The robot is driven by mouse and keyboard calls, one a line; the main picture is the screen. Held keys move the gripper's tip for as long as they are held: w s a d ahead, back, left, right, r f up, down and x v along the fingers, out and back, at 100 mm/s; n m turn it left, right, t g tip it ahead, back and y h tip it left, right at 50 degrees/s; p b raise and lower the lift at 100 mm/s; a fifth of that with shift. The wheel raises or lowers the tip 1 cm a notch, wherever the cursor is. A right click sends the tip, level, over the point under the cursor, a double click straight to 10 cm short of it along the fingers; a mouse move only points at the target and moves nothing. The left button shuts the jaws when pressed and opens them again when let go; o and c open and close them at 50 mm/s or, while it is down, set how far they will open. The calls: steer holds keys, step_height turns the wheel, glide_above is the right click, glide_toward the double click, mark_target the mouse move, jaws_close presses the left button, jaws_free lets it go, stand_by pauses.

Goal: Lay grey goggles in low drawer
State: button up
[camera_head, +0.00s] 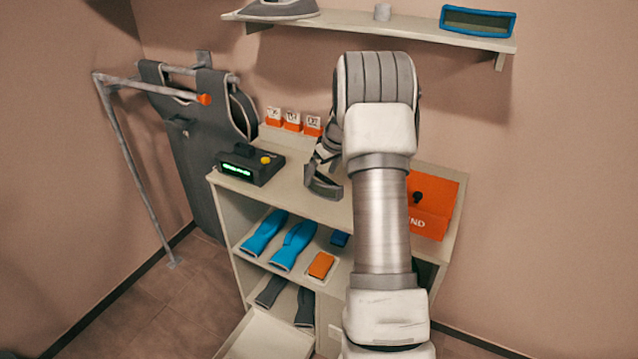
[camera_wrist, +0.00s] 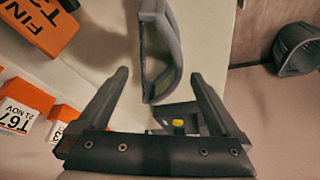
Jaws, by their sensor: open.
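The grey goggles (camera_head: 323,188) stand on the top of the white cabinet, below my gripper (camera_head: 322,160) in the head view. In the wrist view, the goggles (camera_wrist: 164,50) show a grey frame and a greenish lens. My gripper (camera_wrist: 160,76) is open, with the lower end of the goggles between its fingertips and a gap on each side. Whether the fingers reach down to the goggles' height is unclear. The low drawer (camera_head: 270,338) appears pulled out at the cabinet's bottom left; its inside is partly cut off.
A black device (camera_head: 250,167) with a green display stands left on the cabinet top, orange-based tags (camera_head: 292,122) behind, an orange box (camera_head: 432,204) right. Blue gloves (camera_head: 293,246) lie on the shelf below.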

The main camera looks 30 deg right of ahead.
steer(key=x, duration=0.2)
steer(key=shift+w+f, duration=0.15)
steer(key=shift+f, duration=0.1)
steer(key=shift+c, duration=0.3)
steer(key=c, duration=1.5)
steer(key=shift+r, duration=0.65)
step_height(320, 180, up, 3)
steer(key=shift+f, duration=0.2)
steer(key=s+d+r, duration=0.3)
steer(key=s+d, duration=0.1)
steer(key=s+d+r+b, duration=0.1)
steer(key=s+d+r, duration=0.3)
steer(key=shift+s+r, duration=0.15)
steer(key=shift+s, duration=0.05)
